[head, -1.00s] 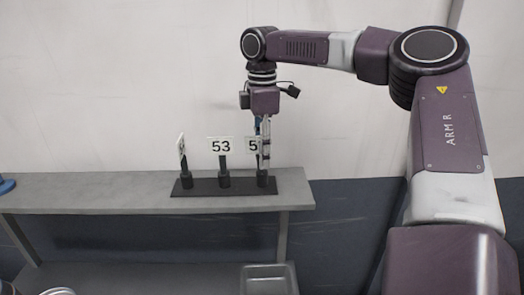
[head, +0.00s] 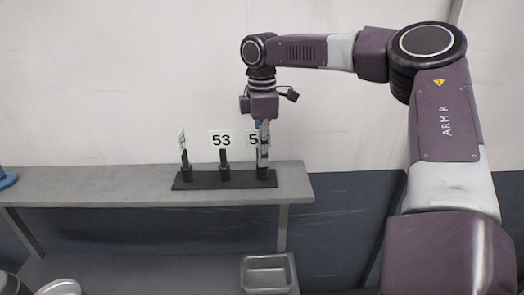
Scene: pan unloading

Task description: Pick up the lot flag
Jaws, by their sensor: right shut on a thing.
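A black rack (head: 205,184) on the grey shelf holds a row of three flags upright in black sockets. The left flag (head: 182,140) is turned nearly edge-on and its number is hard to read. The middle flag (head: 221,139) reads 53. The right flag (head: 252,139) shows a 5, with the rest of its plate hidden behind the gripper. My right gripper (head: 263,158) points down over the right socket and is shut on the right flag. The flag's foot appears still at its socket. My left gripper is not in view.
The grey shelf (head: 100,188) is mostly bare left of the rack, with a blue round object (head: 7,178) at its far left. Below stand a metal pan (head: 268,273) and a round metal dish (head: 60,287). A pale wall is behind.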

